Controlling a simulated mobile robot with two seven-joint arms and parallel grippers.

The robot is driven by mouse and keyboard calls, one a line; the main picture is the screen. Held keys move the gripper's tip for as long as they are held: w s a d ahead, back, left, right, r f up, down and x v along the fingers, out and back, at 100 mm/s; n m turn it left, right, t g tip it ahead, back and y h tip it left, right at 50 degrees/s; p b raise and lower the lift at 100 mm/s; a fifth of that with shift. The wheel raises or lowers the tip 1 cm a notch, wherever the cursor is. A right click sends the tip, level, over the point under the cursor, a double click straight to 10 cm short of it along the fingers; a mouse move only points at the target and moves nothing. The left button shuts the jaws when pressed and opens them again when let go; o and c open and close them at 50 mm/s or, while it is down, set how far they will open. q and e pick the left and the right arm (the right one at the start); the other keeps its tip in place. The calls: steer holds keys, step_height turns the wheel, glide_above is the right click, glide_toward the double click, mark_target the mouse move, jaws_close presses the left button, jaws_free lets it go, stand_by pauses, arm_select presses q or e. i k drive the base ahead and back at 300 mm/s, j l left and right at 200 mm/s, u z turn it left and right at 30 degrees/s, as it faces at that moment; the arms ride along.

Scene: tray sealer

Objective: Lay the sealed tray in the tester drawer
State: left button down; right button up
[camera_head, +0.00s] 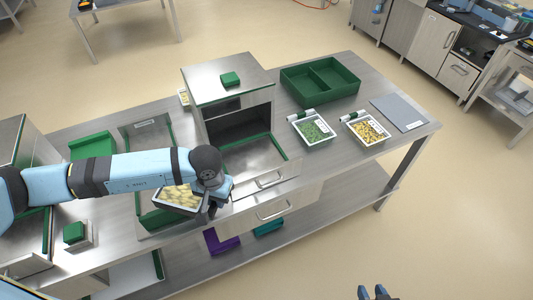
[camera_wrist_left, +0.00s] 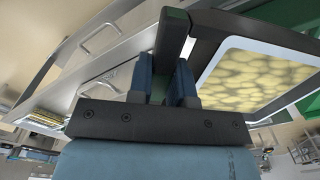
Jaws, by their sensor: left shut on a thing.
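The sealed tray (camera_head: 180,197), with a pale rim and yellow pieces under its top, hangs from my left gripper (camera_head: 214,200). In the left wrist view the tray (camera_wrist_left: 258,78) is right of the fingers, which are shut on a dark bar (camera_wrist_left: 172,36) at its side. It looks tilted in the head view and is left of the tester drawer. The tester drawer (camera_head: 285,168) is pulled out of the metal box (camera_head: 226,90), and its visible floor looks empty. My arm hides part of its left side. My right gripper (camera_head: 373,293) is open and empty at the bottom edge.
Two filled trays, one green (camera_head: 314,130) and one yellow (camera_head: 367,130), stand right of the tester. A green-edged recess (camera_head: 150,215) lies under the held tray.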

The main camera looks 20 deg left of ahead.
mark_target(258, 158)
steer(key=i+l, duration=0.25)
steer(key=l, duration=0.15)
steer(key=i+l+u, duration=0.1)
steer(key=i+l, duration=0.15)
steer(key=l, duration=0.2)
steer(key=i+j, duration=0.2)
steer(key=i, duration=0.25)
